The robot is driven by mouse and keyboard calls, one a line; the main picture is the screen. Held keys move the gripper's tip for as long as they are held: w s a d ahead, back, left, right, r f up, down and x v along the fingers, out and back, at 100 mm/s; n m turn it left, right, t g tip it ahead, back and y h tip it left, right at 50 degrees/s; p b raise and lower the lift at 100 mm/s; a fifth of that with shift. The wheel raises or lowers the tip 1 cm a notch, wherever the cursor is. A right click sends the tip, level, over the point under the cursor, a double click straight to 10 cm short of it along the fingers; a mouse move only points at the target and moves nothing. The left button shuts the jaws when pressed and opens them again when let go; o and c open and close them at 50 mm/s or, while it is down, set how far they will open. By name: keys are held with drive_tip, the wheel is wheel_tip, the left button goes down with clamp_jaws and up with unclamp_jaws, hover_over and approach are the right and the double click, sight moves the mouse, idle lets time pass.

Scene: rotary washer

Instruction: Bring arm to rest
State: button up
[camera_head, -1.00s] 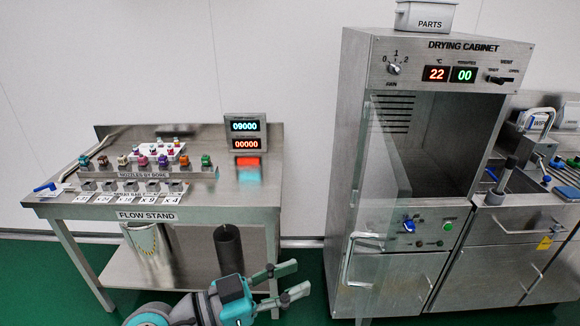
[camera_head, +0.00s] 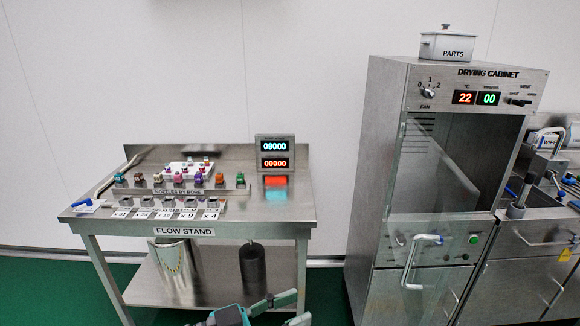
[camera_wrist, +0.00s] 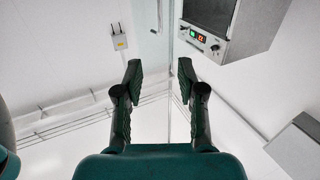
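My gripper (camera_head: 286,309) shows at the bottom edge of the head view, in front of the flow stand. Only its two fingers and part of its teal body are in that picture. In the wrist view my gripper (camera_wrist: 160,70) has its fingers spread, with nothing between them. It touches nothing that I can see. Most of my arm is out of the head view.
The flow stand (camera_head: 275,222) with nozzles stands at left. The drying cabinet (camera_head: 378,160) stands at right, with a glass door and handle (camera_head: 410,265) in front. A PARTS box (camera_head: 450,47) tops it. A sink counter (camera_head: 535,235) lies far right.

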drive_tip(key=w+d+f+n+t+y, duration=0.25)
drive_tip(key=d+f+n, duration=0.25)
drive_tip(key=f, duration=0.3)
drive_tip(key=w+d+f+n+t+y, duration=0.1)
drive_tip(key=d+f+n+t+y, duration=0.2)
drive_tip(key=d+f+n, duration=0.45)
drive_tip(key=s+d+f+n+y, duration=0.2)
drive_tip(key=s+f+y, duration=0.1)
drive_tip(key=s+f, duration=0.3)
drive_tip(key=s+d+f+n+y, duration=0.2)
drive_tip(key=s+f+y, duration=0.15)
drive_tip(key=f, duration=0.55)
drive_tip(key=s+f+y, duration=0.2)
drive_tip(key=s+y, duration=0.3)
drive_tip(key=s, duration=1)
drive_tip(key=s+d+r+m+t, duration=0.1)
drive_tip(key=s+d+r+m, duration=0.1)
drive_tip(key=s+r, duration=0.9)
drive_tip(key=shift+s+d+r+m+t+h, duration=0.15)
drive_tip(key=shift+s+r+m+t+h, duration=0.2)
drive_tip(key=shift+s+m, duration=0.4)
